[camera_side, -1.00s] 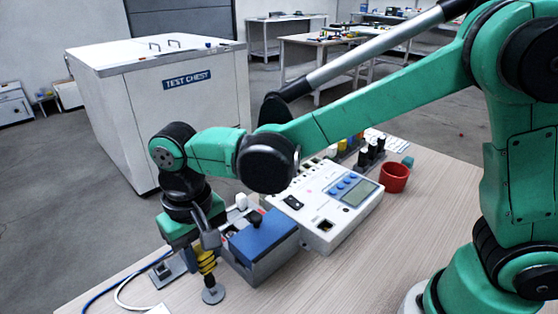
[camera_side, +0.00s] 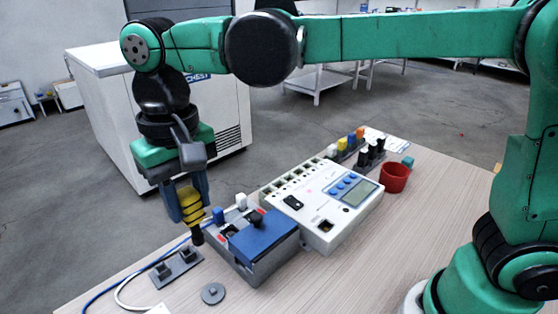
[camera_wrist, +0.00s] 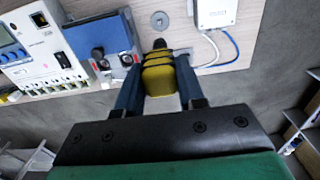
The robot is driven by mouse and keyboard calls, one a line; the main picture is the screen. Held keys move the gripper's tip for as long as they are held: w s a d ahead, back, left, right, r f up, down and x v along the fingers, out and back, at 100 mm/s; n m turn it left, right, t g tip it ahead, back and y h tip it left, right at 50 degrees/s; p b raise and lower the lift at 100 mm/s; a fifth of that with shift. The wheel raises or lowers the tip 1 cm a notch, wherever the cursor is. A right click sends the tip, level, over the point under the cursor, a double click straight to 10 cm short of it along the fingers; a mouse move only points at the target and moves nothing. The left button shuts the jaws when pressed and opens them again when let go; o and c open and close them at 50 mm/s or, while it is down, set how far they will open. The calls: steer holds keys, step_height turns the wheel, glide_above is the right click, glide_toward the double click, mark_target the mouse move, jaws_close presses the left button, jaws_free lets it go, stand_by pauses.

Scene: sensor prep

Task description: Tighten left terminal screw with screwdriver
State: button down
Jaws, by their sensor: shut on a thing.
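My gripper (camera_side: 187,203) is shut on the screwdriver (camera_side: 191,212), which has a yellow handle with black bands and points downward. In the wrist view the yellow handle (camera_wrist: 158,78) sits between my blue fingers, its dark end (camera_wrist: 159,44) toward the bench. The screwdriver hangs clear above the bench, to the left of the grey terminal box (camera_side: 258,275). That box has a blue cover (camera_side: 265,236), with a blue plug (camera_side: 218,215) and a white plug (camera_side: 241,201) behind it. The screwdriver's tip and the left terminal screw are too small to make out.
A round grey base (camera_side: 213,293) stands empty on the bench. A grey bracket (camera_side: 175,268) and blue and white cables lie near the left edge. A white meter (camera_side: 325,215) and red cup (camera_side: 395,178) stand right of the box.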

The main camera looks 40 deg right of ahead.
steer(key=w+d+r, duration=0.1)
steer(key=w+d, duration=0.4)
steer(key=d, duration=0.9)
steer(key=shift+w+a+f, duration=0.1)
steer(key=shift+a+f, duration=0.05)
steer(key=shift+f, duration=1.95)
steer(key=shift+a+f, duration=0.15)
steer(key=shift+f, duration=1.9)
steer(key=shift+f, duration=1)
